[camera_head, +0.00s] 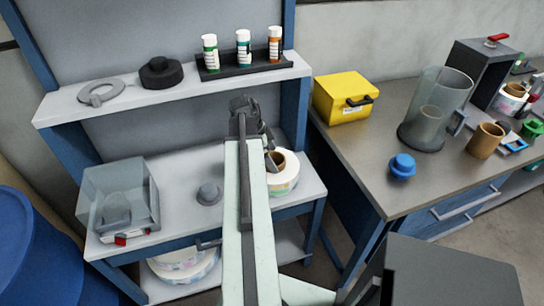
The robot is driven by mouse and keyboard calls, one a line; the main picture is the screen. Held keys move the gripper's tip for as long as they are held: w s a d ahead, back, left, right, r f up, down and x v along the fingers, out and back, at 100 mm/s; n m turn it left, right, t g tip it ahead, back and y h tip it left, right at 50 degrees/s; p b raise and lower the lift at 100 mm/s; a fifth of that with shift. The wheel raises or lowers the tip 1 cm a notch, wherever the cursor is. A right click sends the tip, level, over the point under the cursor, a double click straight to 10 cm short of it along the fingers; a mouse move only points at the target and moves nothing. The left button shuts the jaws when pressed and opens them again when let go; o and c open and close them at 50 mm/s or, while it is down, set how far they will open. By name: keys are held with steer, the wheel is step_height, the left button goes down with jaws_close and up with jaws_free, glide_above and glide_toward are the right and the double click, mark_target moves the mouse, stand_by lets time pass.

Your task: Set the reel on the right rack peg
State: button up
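A white label reel (286,183) with a brown core lies at the right end of the blue rack's middle shelf (175,180), partly behind my arm. My gripper (270,160) is at the reel's left side, by the core opening. Its fingers are small and partly hidden, so I cannot tell if they grip the core wall. A grey peg (209,193) stands bare on the shelf, left of my arm. I cannot see whether a peg is under the reel.
A clear box (118,195) stands at the shelf's left end. More reels (186,266) lie below. Bottles (243,48) stand on the upper shelf (130,100). A workbench (375,165) at right holds a yellow box (343,96), a clear cylinder (440,90) and a blue knob-topped object (402,166).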

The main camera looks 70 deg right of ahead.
steer(key=p+v, duration=0.7)
steer(key=shift+r, duration=0.35)
steer(key=shift+w, duration=0.1)
stand_by(0.4)
